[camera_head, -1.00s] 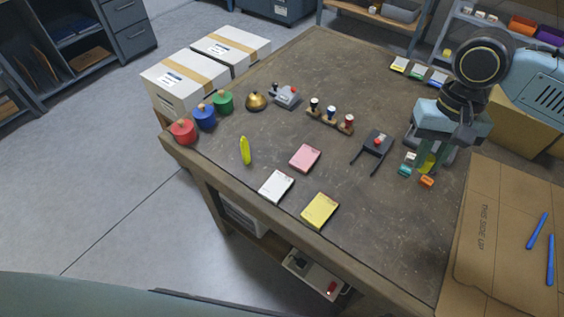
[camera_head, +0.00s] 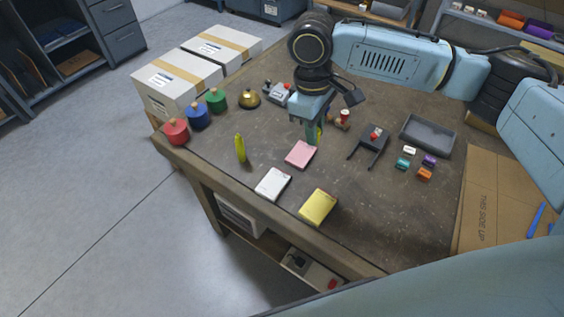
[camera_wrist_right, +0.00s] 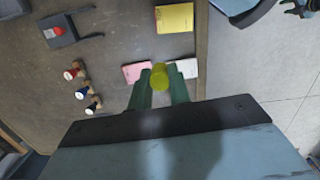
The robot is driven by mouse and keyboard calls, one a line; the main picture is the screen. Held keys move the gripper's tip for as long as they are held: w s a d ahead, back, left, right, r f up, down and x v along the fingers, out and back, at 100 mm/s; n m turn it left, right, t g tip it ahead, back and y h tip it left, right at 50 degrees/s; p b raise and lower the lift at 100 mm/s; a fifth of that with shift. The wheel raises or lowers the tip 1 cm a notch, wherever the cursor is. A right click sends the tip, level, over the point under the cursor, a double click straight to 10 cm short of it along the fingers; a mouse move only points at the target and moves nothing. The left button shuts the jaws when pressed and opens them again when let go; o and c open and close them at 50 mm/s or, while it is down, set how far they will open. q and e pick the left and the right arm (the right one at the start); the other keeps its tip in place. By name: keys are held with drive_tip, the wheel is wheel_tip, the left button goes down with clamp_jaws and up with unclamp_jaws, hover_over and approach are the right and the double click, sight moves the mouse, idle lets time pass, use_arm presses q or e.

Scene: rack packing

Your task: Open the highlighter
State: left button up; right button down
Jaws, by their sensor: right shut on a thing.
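A slim yellow-green highlighter-like thing (camera_head: 240,148) stands upright on the table, left of the pink pad. My right gripper (camera_head: 312,138) is above the table near the far side of the pink pad, to the right of that upright thing and apart from it. In the right wrist view the right gripper (camera_wrist_right: 159,90) is shut on a yellow-green piece (camera_wrist_right: 160,77), seen end-on with a round top. The fingers hide most of this piece in the head view. I cannot tell whether it is a cap or a whole pen. My left gripper is not in view.
Pink (camera_head: 300,154), white (camera_head: 273,184) and yellow (camera_head: 318,207) pads lie near the front edge. A dark stand (camera_head: 372,139), grey tray (camera_head: 428,137) and several small coloured blocks are at right. Red, blue and green weights stand at left. A brass bell (camera_head: 249,97) is behind.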

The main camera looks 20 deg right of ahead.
wheel_tip(320, 180, down, 8)
drive_tip(key=w+r+n+t+b, duration=0.1)
drive_tip(key=n+b, duration=0.2)
drive_tip(key=n, duration=1)
drive_tip(key=n+b, duration=0.2)
drive_tip(key=n, duration=0.2)
hover_over(306, 182)
drive_tip(key=shift+t, duration=0.4)
drive_tip(key=f, duration=0.7)
drive_tip(key=shift+a+f, duration=0.2)
drive_tip(key=shift+f, duration=0.1)
wheel_tip(306, 182, down, 4)
drive_tip(key=shift+s+r+b, duration=0.1)
drive_tip(key=shift+b, duration=0.2)
drive_tip(key=shift+f, duration=0.35)
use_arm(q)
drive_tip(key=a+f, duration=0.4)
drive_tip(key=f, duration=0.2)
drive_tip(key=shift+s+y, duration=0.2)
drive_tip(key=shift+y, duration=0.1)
use_arm(e)
drive_tip(key=shift+f, duration=0.1)
